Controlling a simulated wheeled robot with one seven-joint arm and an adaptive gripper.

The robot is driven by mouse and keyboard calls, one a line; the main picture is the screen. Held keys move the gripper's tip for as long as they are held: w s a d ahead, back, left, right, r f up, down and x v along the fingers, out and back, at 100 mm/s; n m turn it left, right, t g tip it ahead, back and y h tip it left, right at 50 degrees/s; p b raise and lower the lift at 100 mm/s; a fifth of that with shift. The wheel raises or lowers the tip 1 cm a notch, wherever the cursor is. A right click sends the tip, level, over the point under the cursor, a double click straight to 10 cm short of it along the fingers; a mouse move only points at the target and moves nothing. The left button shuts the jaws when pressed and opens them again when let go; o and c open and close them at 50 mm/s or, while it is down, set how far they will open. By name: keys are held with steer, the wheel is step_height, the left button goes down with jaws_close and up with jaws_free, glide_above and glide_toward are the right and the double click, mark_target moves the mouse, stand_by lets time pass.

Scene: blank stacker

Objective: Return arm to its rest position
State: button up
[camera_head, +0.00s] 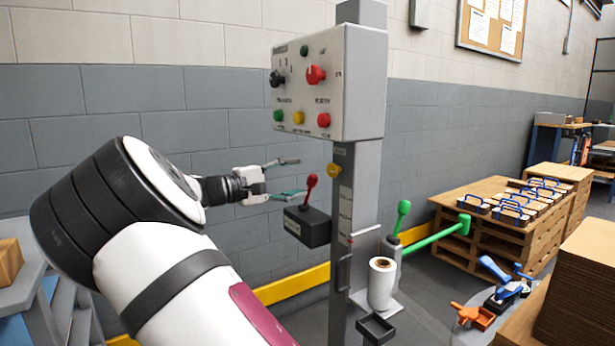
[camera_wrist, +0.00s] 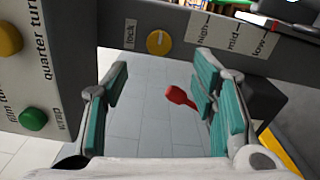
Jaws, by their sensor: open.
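My arm reaches from the bottom of the head view toward the grey control post. My gripper (camera_head: 291,178) is open, its two fingers apart with teal pads, and holds nothing. It is close to the red-knobbed lever (camera_head: 311,188) on a black box (camera_head: 306,226) fixed to the post. In the wrist view my gripper (camera_wrist: 160,100) is also open. The red lever knob (camera_wrist: 181,96) shows between the fingers there, nearer the right finger. Whether it touches that finger I cannot tell.
A control panel (camera_head: 328,85) with coloured buttons sits above the gripper. A yellow knob (camera_head: 334,170) is on the post (camera_head: 342,270). Green levers (camera_head: 401,215), a white roll (camera_head: 381,283) and a pallet stack (camera_head: 475,235) stand to the right. Open wall space lies left of the post.

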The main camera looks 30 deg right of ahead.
steer(key=shift+a, duration=0.6)
